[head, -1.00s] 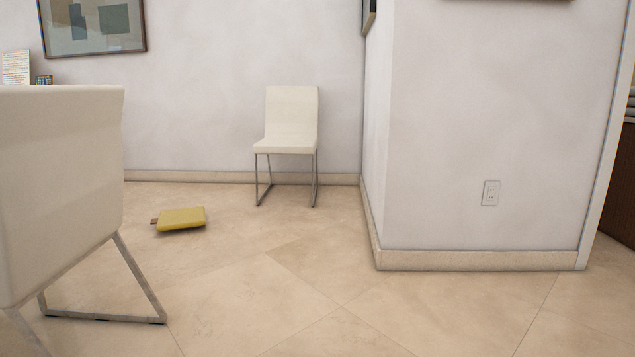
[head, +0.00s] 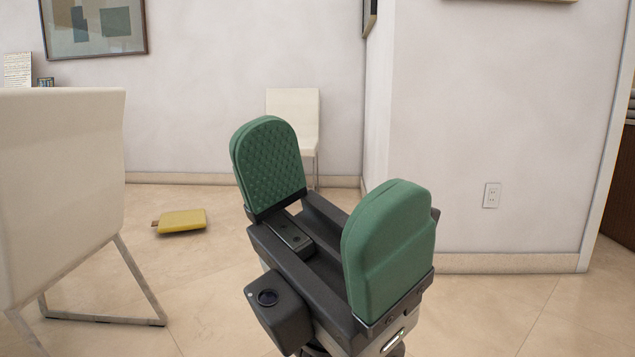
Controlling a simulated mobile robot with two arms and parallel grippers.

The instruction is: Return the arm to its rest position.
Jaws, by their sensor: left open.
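My left gripper (head: 328,208) shows large in the middle of the head view, rising from the bottom edge. Its two green padded fingers stand wide apart and point up. Nothing is between them, so it is open and empty. A dark camera block sits on its near side. It hides part of the floor, the wall corner's base and most of the far chair's legs. My right gripper is not in view.
A white chair (head: 60,190) stands close on the left. Another white chair (head: 293,108) stands against the back wall. A yellow object (head: 182,221) lies on the tiled floor (head: 215,290). A wall corner (head: 455,130) with an outlet (head: 491,195) juts out at right.

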